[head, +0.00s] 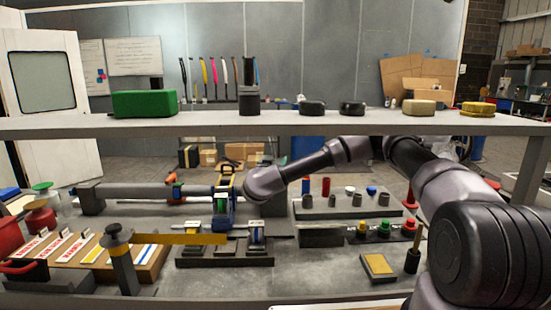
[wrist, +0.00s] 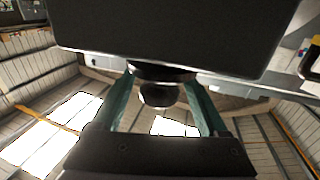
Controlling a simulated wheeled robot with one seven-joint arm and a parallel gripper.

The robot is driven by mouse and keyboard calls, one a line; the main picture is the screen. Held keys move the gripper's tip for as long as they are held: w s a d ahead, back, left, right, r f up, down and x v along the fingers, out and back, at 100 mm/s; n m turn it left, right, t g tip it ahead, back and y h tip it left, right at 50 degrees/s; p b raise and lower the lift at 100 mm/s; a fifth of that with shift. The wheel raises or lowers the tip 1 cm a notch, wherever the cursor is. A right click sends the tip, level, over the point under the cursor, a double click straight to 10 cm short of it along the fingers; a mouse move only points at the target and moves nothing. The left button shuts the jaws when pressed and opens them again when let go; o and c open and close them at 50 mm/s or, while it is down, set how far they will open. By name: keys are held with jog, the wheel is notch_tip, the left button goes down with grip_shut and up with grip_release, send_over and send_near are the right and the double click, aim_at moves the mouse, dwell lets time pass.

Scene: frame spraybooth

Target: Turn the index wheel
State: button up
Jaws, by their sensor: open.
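In the wrist view a dark round knob (wrist: 157,95) hangs below a large black block (wrist: 170,35). The teal fingers of my gripper (wrist: 160,84) stand open, one on each side of the knob, with gaps visible. I cannot tell whether this knob is the index wheel. In the head view my arm reaches in from the right to a long grey horizontal cylinder (head: 140,193) with coloured parts at its right end. My fingers cannot be made out there among the blue and yellow parts (head: 224,205).
A grey shelf (head: 290,122) crosses above my arm, with a green box (head: 144,103) and several small items on it. Below are a yellow bar on a post (head: 118,240), a dark rack (head: 225,262), a tray of small cylinders (head: 345,212) and coloured buttons (head: 384,228). Bare bench shows at front centre.

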jog(key=shift+w+d, duration=0.1)
jog(key=shift+w, duration=0.4)
grip_shut()
jog(key=shift+n+y, duration=0.3)
jog(key=shift+y, duration=0.1)
